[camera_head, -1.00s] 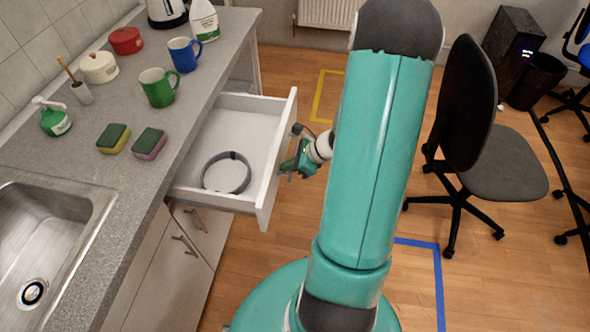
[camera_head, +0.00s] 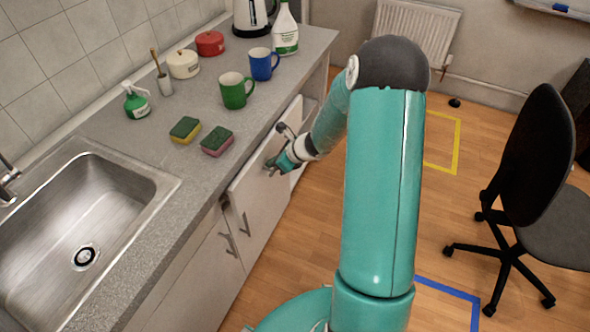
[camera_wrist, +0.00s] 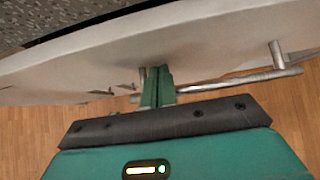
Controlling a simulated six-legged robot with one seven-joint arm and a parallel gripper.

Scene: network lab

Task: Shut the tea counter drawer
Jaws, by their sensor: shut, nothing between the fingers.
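The tea counter drawer (camera_head: 254,172) is a white front under the grey worktop, now close to the cabinet, with its inside and the grey ring hidden. In the wrist view a narrow dark strip shows between the worktop edge and the drawer front (camera_wrist: 80,58). A metal bar handle (camera_wrist: 240,81) runs across the front. My gripper (camera_head: 272,165) is at the drawer front in the head view. In the wrist view its green fingers (camera_wrist: 157,84) are together and empty, with tips at the front beside the handle; contact is hard to confirm.
The worktop (camera_head: 150,228) holds a sink (camera_head: 75,230), sponges (camera_head: 217,141), a green mug (camera_head: 235,92), a blue mug (camera_head: 262,65) and other items. An office chair (camera_head: 540,165) stands to the right. Wooden floor is open between chair and cabinets.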

